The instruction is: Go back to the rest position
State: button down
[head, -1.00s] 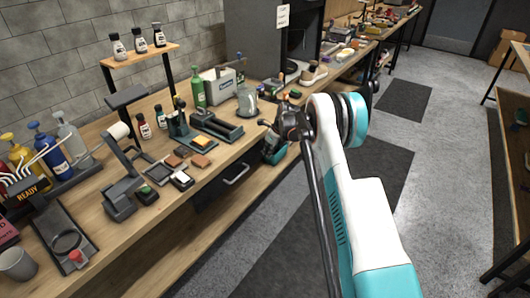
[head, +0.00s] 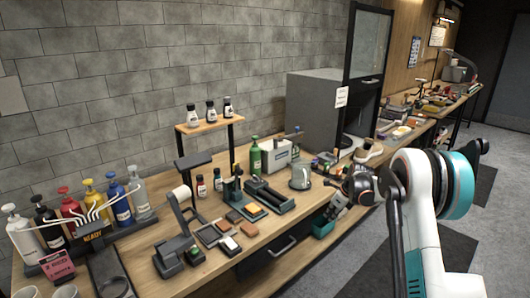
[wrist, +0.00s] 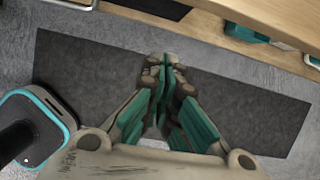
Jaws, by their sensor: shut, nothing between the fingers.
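My gripper (wrist: 166,72) is shut and empty in the wrist view, its teal-lined fingers together above a dark floor mat (wrist: 240,105). In the head view my gripper (head: 332,213) hangs by the front edge of the wooden workbench (head: 215,275), partly hidden by my own arm. No object is in its fingers.
The bench holds pump bottles (head: 88,203), a small shelf (head: 208,124) with bottles, brushes and pads, a green bottle (head: 255,156) and a clear jug (head: 300,177). A grey cabinet (head: 313,105) stands behind. Open floor lies to the right, with dark mats.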

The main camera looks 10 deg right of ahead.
jog(key=s+a+r+n+t+h, duration=0.1)
jog(key=s+a+r+n, duration=0.2)
jog(key=s+r+n, duration=0.35)
jog(key=s+a+r+n, duration=0.35)
jog(key=s+r, duration=0.35)
jog(key=r, duration=0.3)
jog(key=s+a+r+n+t+h, duration=0.1)
jog(key=s+a+r+n, duration=0.3)
jog(key=s+r, duration=0.35)
jog(key=s+a+n, duration=0.2)
jog(key=s+n, duration=0.5)
jog(key=s, duration=0.6)
jog(key=s+a+f+n+t, duration=0.1)
jog(key=s+a+n, duration=0.1)
jog(key=s+n, duration=0.5)
jog(key=s, duration=0.6)
jog(key=shift+s+a+f+t+h, duration=0.15)
jog(key=shift+a+f+t+h, duration=0.05)
jog(key=shift+a+t+h, duration=0.1)
